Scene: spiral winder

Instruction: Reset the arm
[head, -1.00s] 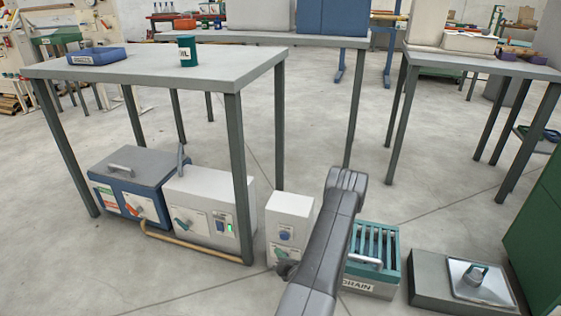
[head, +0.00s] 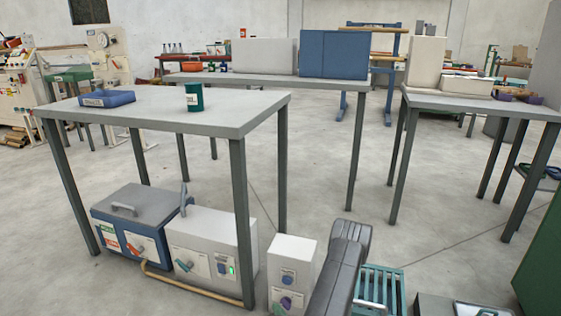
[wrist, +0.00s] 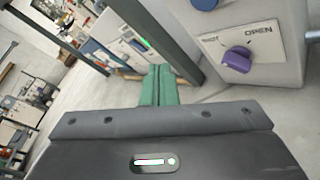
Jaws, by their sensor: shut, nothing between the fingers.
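My gripper (wrist: 158,84) shows in the wrist view with its two green fingers together and nothing between them. It is in front of and to the left of a light box (wrist: 275,75) with a purple knob (wrist: 238,60), apart from the knob. The knob's plate reads OPEN at its right. In the head view my arm (head: 342,265) rises at the bottom centre, just right of this white box (head: 291,258). The purple knob (head: 286,302) is low on the box's front.
A grey table (head: 165,108) holds a blue tray (head: 107,99) and a green cup (head: 194,98). Under it stand a blue box (head: 130,225) and a white box (head: 210,248), with a tan hose in front. A slatted teal crate (head: 385,285) is right of my arm. Open floor lies behind.

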